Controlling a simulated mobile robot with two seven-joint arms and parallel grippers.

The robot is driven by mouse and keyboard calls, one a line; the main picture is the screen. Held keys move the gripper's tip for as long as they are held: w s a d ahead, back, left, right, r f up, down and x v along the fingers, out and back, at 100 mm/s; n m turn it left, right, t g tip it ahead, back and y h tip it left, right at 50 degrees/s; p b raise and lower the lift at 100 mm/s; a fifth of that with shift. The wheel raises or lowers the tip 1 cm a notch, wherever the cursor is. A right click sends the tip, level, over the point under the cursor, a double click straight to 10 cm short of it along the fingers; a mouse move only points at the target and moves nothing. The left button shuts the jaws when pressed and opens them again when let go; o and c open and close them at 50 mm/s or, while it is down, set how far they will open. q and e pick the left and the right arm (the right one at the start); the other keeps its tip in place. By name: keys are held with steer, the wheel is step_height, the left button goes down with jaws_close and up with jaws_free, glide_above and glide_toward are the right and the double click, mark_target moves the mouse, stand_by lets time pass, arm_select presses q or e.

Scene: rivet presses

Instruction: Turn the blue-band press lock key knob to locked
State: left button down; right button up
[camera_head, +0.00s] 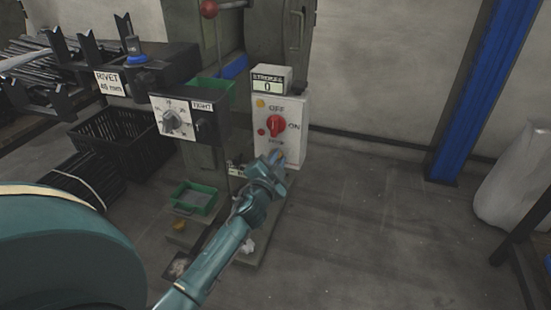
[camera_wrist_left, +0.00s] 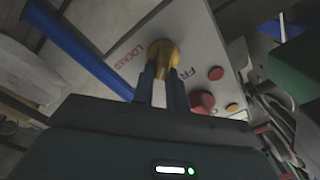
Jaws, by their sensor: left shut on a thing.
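The brass-coloured lock key knob (camera_wrist_left: 163,52) sits on the white panel of the press between the label LOCKED (camera_wrist_left: 124,58) and a label starting FR (camera_wrist_left: 189,72). My left gripper (camera_wrist_left: 161,84) is shut on the knob, one finger on each side, in the left wrist view. In the head view my left gripper (camera_head: 276,158) reaches the lower part of the white control box (camera_head: 293,104) and mostly hides the knob. My right gripper is not in view.
Above the knob are a red rotary switch (camera_head: 276,126) marked OFF and ON, and a strokes counter (camera_head: 270,81) reading 0. A black dial box (camera_head: 188,115) juts out to the left, above a green tray (camera_head: 194,197).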

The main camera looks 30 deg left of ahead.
arm_select(q)
steer(key=shift+w+d+f+m, duration=0.1)
steer(key=shift+f+m, duration=0.1)
steer(key=shift+m, duration=1.75)
steer(key=shift+d+f+m, duration=0.1)
steer(key=shift+f+m, duration=0.1)
steer(key=shift+m, duration=2.05)
steer(key=c, duration=1.4)
jaws_free()
steer(key=shift+f, duration=0.1)
steer(key=v, duration=1.3)
steer(key=shift+f, duration=0.1)
